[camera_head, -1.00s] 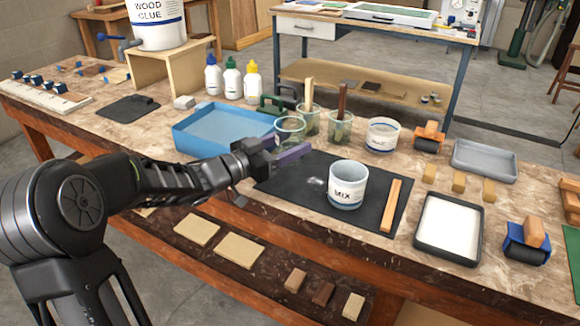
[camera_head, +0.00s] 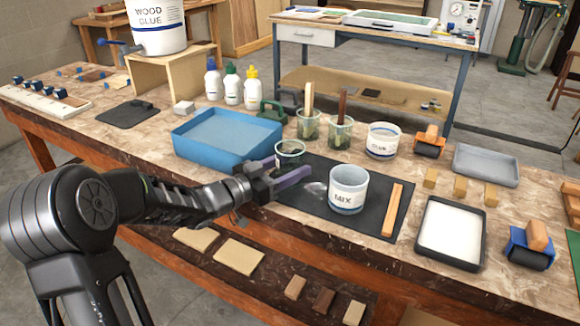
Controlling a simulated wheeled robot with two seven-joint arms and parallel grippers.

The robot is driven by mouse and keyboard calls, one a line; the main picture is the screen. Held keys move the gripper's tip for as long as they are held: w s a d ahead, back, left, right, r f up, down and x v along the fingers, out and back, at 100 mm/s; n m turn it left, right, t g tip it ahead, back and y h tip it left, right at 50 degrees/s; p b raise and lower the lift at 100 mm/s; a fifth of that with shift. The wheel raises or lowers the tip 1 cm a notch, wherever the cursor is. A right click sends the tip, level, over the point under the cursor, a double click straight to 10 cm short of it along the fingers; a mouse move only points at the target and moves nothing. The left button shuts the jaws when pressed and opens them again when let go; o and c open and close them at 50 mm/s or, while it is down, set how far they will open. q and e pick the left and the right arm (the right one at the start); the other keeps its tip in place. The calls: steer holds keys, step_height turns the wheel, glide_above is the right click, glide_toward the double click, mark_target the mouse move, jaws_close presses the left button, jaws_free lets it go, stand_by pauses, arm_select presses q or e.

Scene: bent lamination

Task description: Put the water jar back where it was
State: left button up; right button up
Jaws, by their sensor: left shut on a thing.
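My left gripper (camera_head: 280,170) is shut on a clear, green-tinted glass jar (camera_head: 290,151), which I take as the water jar. Its purple fingers reach along both sides of the jar. The jar looks upright, by the right end of the blue tray and over the back-left part of the black mat (camera_head: 311,180). The fingers partly hide its lower part, so I cannot tell whether its base touches anything. My right gripper is not in view.
A MIX cup (camera_head: 347,190) and a wooden stick (camera_head: 392,209) are on the mat. The blue tray (camera_head: 215,151) is left of the jar. Two glass jars with sticks (camera_head: 309,127) and a GLUE jar (camera_head: 382,141) stand behind. A white-filled tray (camera_head: 451,235) is at right.

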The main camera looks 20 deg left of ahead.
arm_select(q)
steer(key=shift+f, duration=0.15)
steer(key=o, duration=1.7)
steer(key=shift+s+r, duration=0.1)
steer(key=shift+r, duration=0.1)
steer(key=v, duration=1.1)
steer(key=shift+s+a+p, duration=0.2)
steer(key=shift+s+p, duration=0.15)
steer(key=shift+p, duration=0.05)
